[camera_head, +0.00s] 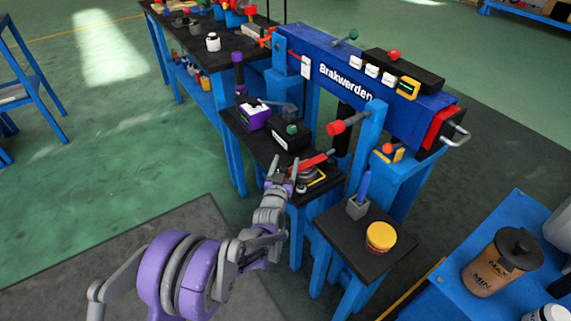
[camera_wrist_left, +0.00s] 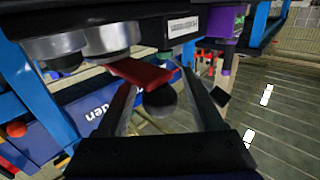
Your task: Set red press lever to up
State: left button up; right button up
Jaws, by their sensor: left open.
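A red lever (camera_head: 312,161) lies nearly flat, tilted slightly up to the right, over a grey round-bodied device on the black bench top. Its red handle also shows in the left wrist view (camera_wrist_left: 142,73), beside a grey metal cylinder and with a dark round knob near it. My left gripper (camera_head: 281,172) is open, just left of the lever's end. In the wrist view its two fingers (camera_wrist_left: 164,88) stand apart, with the red handle and the dark knob between or just beyond them; contact cannot be told. A second lever with a red knob (camera_head: 336,128) is on a blue post. My right gripper is out of view.
A black box with a green knob (camera_head: 291,136) and a purple box (camera_head: 254,117) stand left of the lever. A yellow-lidded tub (camera_head: 380,237) is on a small table to the right. The blue Brakwerden beam (camera_head: 345,75) rises behind.

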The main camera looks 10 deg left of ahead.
pick_arm(q)
jog(key=shift+c, duration=0.3)
grip_shut()
dwell(1.1)
